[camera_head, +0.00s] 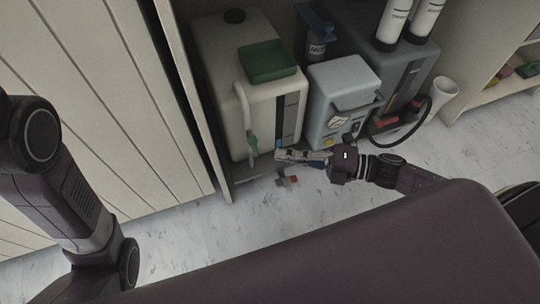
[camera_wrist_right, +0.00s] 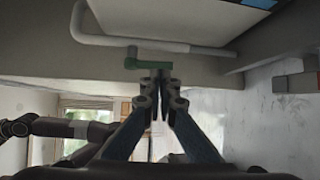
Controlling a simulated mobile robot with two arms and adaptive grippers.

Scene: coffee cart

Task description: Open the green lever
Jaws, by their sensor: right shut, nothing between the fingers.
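The green lever (camera_head: 252,144) sits at the lower end of the white pipe on the cream tank's front. My left gripper is not in view.
The cream tank (camera_head: 215,80) with a dark green lid (camera_head: 267,61) stands on a low shelf. A grey-blue machine (camera_head: 342,98) stands right of it. A small valve with a red part (camera_head: 292,179) is below my right gripper. Cabinet panels (camera_head: 105,90) close the left side.

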